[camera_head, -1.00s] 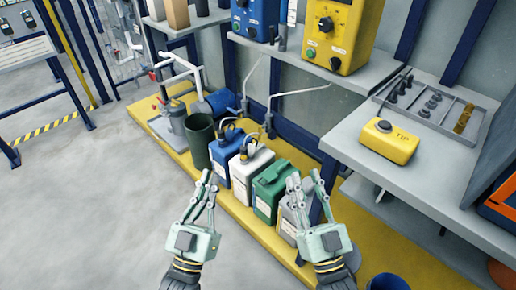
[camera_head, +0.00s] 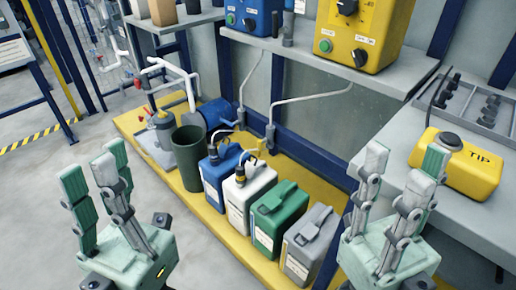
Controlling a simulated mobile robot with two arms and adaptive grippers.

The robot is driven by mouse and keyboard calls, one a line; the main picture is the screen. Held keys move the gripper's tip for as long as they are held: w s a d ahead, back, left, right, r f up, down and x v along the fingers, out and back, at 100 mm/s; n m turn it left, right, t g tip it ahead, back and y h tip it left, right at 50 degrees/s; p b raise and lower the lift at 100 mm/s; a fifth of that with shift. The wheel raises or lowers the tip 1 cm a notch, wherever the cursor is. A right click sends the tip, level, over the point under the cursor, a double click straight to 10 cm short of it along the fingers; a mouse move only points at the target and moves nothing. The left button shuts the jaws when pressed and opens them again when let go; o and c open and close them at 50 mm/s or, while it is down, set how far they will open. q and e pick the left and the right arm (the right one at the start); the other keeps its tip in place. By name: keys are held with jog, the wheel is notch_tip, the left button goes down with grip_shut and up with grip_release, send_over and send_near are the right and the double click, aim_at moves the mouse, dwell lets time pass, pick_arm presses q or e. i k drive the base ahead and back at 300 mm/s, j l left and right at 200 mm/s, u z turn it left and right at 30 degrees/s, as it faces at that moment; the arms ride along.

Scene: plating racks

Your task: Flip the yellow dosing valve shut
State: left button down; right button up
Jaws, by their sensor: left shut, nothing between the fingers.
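A small yellow piece (camera_head: 262,146) sits at the foot of the grey pipe fittings behind the white canister; it may be the dosing valve, but it is too small to tell its handle position. My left gripper (camera_head: 97,178) is at the lower left, shut and empty, its fingers pointing up, in front of and left of the dark green bin. My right gripper (camera_head: 402,170) is at the lower right, its fingers apart with nothing seen between them, right of the grey canister. Neither gripper appears to touch anything.
Blue (camera_head: 222,172), white (camera_head: 249,190), green (camera_head: 281,215) and grey (camera_head: 310,245) canisters stand on a yellow platform (camera_head: 222,222) with a dark green bin (camera_head: 188,158). A yellow TIP box (camera_head: 470,175) is on the right bench. Pump boxes, one yellow (camera_head: 375,30), stand on the shelf above.

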aim_at(260, 143)
jog(key=i+j+z, duration=0.1)
jog(key=j+z, duration=0.35)
jog(key=j, duration=0.95)
jog(key=i+j+z, duration=0.55)
jog(key=j, duration=0.3)
jog(key=i+z, duration=0.1)
jog(key=i, duration=0.35)
